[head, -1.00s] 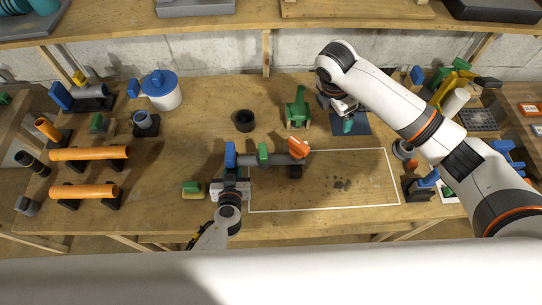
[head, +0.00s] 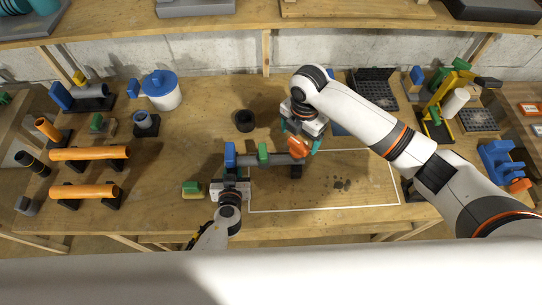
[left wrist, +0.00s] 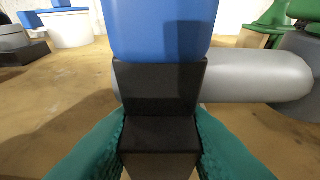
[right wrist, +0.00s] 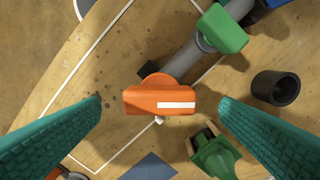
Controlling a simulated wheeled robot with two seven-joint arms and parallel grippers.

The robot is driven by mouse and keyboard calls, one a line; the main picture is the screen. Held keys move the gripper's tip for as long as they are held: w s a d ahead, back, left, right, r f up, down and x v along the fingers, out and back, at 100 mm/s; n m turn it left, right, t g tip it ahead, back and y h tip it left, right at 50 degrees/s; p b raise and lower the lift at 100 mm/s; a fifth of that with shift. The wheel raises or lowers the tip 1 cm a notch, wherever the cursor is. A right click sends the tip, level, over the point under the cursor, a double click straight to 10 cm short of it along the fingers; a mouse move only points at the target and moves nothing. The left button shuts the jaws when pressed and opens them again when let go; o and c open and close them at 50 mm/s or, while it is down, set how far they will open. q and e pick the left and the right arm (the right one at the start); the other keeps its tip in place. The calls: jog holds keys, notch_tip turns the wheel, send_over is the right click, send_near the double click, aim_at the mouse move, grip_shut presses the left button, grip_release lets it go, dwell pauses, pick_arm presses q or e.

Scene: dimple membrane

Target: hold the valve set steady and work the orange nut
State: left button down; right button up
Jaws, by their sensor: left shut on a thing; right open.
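The valve set lies across the middle of the bench: a grey pipe (head: 284,159) with a blue block (head: 230,155) at its left end and a green block (head: 263,153) partway along. The orange nut (head: 297,147) is at its right end, and it shows with a white stripe in the right wrist view (right wrist: 160,100). My left gripper (left wrist: 160,150) is shut on the black support under the blue block (left wrist: 160,30). My right gripper (right wrist: 160,103) is open, its teal fingers on either side of the nut and apart from it.
A black ring (head: 245,121) stands behind the pipe. A green part (right wrist: 215,158) is close to the nut in the right wrist view. A small green block (head: 193,189) lies left of my left gripper.

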aim_at(299, 143)
jog(key=shift+f, duration=2.4)
jog(key=c, duration=1.2)
jog(key=shift+m, duration=1.7)
jog(key=m, duration=0.3)
jog(key=shift+m, duration=0.3)
